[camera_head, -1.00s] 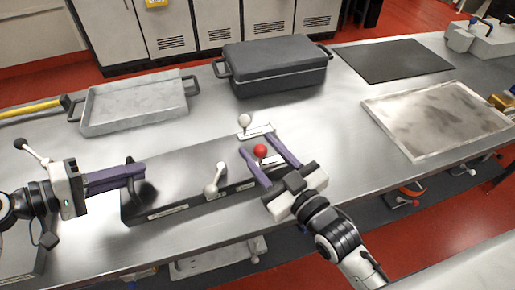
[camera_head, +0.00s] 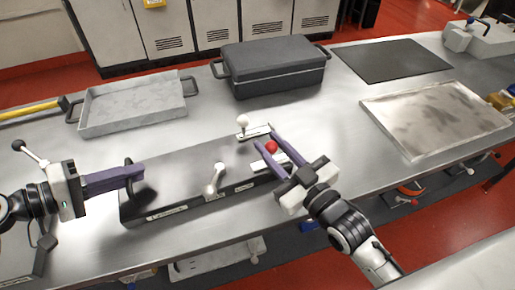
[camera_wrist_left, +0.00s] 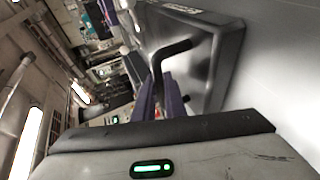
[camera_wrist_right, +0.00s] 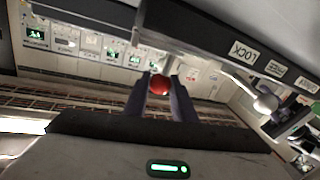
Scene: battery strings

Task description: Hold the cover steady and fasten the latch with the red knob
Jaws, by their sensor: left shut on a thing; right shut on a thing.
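The dark grey cover (camera_head: 185,180) lies on the steel bench, with a black handle at its left end; that handle (camera_wrist_left: 178,48) also shows in the left wrist view. My left gripper (camera_head: 142,171) is shut on this handle. The red knob (camera_head: 271,147) is on a latch near the cover's right end. My right gripper (camera_head: 266,140) has its purple fingers on either side of the knob and is shut on it. The right wrist view shows the red knob (camera_wrist_right: 159,85) between the fingertips. The latch arm beneath it is partly hidden.
White-knobbed latches stand at the cover's front (camera_head: 216,180) and back right (camera_head: 243,122). A LOCK label (camera_wrist_right: 243,52) shows on the cover's side. Behind are a grey tray (camera_head: 135,122) and a dark lidded box (camera_head: 270,88). A shallow pan (camera_head: 436,152) lies to the right.

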